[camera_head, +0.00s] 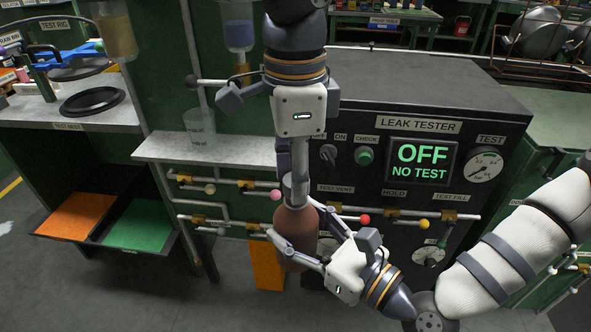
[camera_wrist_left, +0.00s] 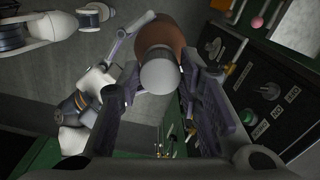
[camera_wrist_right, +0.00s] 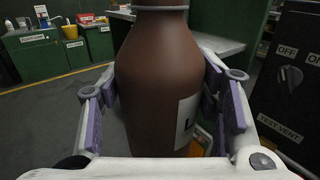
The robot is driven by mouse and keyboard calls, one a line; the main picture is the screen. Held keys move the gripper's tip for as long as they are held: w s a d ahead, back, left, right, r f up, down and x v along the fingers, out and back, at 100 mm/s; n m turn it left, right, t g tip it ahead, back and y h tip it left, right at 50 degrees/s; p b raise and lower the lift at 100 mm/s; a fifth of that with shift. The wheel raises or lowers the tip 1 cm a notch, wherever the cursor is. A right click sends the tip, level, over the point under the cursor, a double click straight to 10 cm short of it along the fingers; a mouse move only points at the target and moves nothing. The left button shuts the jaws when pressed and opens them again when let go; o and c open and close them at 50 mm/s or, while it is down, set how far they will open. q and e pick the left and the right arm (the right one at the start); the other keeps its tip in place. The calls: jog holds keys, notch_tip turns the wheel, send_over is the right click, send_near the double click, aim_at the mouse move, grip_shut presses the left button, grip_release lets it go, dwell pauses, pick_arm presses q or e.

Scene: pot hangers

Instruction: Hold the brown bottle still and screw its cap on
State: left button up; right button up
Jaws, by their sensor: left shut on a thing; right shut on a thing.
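The brown bottle (camera_head: 297,238) stands upright in front of the leak tester, off the floor. My right gripper (camera_head: 294,226) is shut around its body. In the right wrist view the bottle (camera_wrist_right: 158,75) fills the middle between the two finger pads, with a pale label at its right side. My left gripper (camera_head: 296,186) comes from above and is shut on the pale grey cap (camera_wrist_left: 160,73). In the left wrist view the cap lies in line with the bottle (camera_wrist_left: 160,36) and over its neck. Whether the threads have engaged is hidden.
The leak tester (camera_head: 430,110) stands close behind on the right. Pipes with coloured knobs (camera_head: 365,218) run just behind the bottle. A grey shelf (camera_head: 225,150) with a clear cup (camera_head: 200,127) is to the left. An orange panel (camera_head: 266,265) is below.

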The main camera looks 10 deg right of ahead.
pick_arm(q)
jog(key=shift+f, duration=0.55)
jog(key=m, duration=1.1)
jog(key=shift+m, duration=0.3)
jog(key=m, duration=0.3)
jog(key=shift+m, duration=0.4)
jog(key=m, duration=0.7)
jog(key=shift+f, duration=0.1)
jog(key=m, duration=0.7)
jog(key=shift+d, duration=0.1)
